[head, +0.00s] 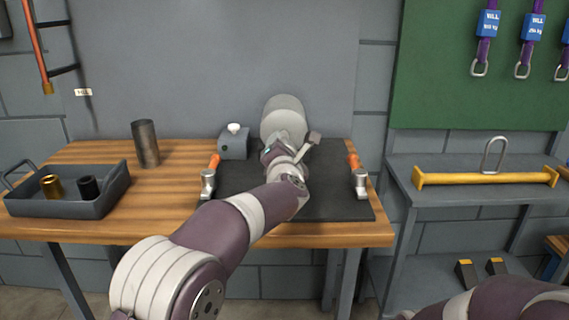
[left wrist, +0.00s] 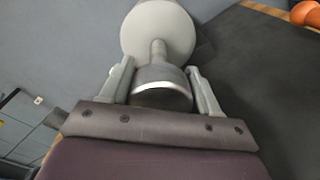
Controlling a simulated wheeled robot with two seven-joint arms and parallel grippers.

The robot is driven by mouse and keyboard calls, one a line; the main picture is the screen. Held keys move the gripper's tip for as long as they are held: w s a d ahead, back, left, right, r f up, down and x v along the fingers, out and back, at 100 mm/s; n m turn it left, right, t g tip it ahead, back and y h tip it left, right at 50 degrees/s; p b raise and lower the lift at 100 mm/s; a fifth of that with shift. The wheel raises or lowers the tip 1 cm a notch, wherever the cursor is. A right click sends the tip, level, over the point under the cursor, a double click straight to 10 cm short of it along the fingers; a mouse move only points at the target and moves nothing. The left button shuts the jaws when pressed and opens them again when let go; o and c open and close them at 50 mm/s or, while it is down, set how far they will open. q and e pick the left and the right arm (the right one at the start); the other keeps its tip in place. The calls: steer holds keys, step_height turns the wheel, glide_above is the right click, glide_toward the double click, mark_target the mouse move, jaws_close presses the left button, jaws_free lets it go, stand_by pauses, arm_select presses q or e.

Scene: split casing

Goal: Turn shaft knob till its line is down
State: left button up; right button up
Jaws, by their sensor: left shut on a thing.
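The shaft knob (left wrist: 162,86) is a grey metal cylinder on a thin shaft that comes out of a round pale casing (left wrist: 158,30). In the left wrist view my left gripper (left wrist: 164,88) has one finger on each side of the knob and is shut on it. No line shows on the visible part of the knob. In the head view the casing (head: 284,118) stands at the back of the dark mat (head: 335,205), and my left arm hides the knob. My right gripper is out of view; only part of my right arm shows at the bottom right.
Two orange-handled clamps (head: 209,180) (head: 359,178) stand at the mat's left and right sides. A grey block with a white knob (head: 234,142) sits left of the casing. A metal cylinder (head: 146,144) and a tray (head: 68,205) with two bushings are further left.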

arm_select(q)
steer(key=n+b, duration=0.3)
steer(key=n, duration=0.1)
steer(key=shift+f+b, duration=0.1)
steer(key=shift+b, duration=0.25)
steer(key=n+b, duration=0.3)
steer(key=n, duration=0.1)
steer(key=shift+n+h, duration=0.3)
steer(key=shift+n, duration=0.1)
steer(key=n+b, duration=0.1)
steer(key=n, duration=0.1)
steer(key=n+b, duration=0.2)
steer(key=n, duration=0.1)
steer(key=shift+a+r, duration=0.15)
steer(key=shift+r, duration=0.05)
steer(key=shift+r+n+b, duration=0.1)
steer(key=shift+n+b, duration=1)
steer(key=shift+n, duration=0.8)
steer(key=shift+r, duration=0.1)
steer(key=o, duration=1)
steer(key=shift+a, duration=0.1)
steer(key=shift+f, duration=0.2)
